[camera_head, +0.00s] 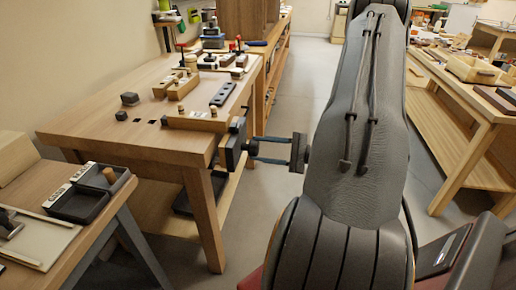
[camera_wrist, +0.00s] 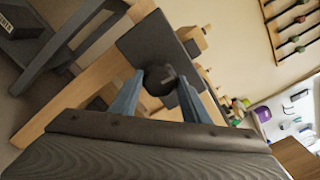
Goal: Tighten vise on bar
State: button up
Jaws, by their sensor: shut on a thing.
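The vise's dark front jaw plate (camera_head: 234,145) stands at the right end of the wooden workbench. It also shows in the wrist view (camera_wrist: 150,42). A dark round knob (camera_wrist: 159,80) sticks out from the plate's face. My gripper (camera_head: 254,148) reaches in from the right, with its blue fingers either side of the knob. The wrist view shows the fingers closed on it.
The workbench top (camera_head: 140,105) carries several dark blocks and wooden fixtures. A lower table with a dark tray (camera_head: 84,204) stands at the front left. Another wooden bench (camera_head: 455,150) stands at the right. The floor aisle between is clear at the back.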

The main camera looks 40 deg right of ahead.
jog(key=shift+m+p, duration=0.7)
jog(key=shift+m, duration=1)
jog(key=shift+m+p, duration=0.5)
jog(key=shift+m, duration=0.5)
jog(key=shift+a+m+p, duration=0.1)
jog(key=shift+m+p, duration=0.2)
jog(key=shift+m, duration=0.7)
jog(key=shift+m+p, duration=0.55)
jog(key=shift+m, duration=0.65)
jog(key=shift+w+m, duration=0.1)
jog(key=shift+m, duration=0.7)
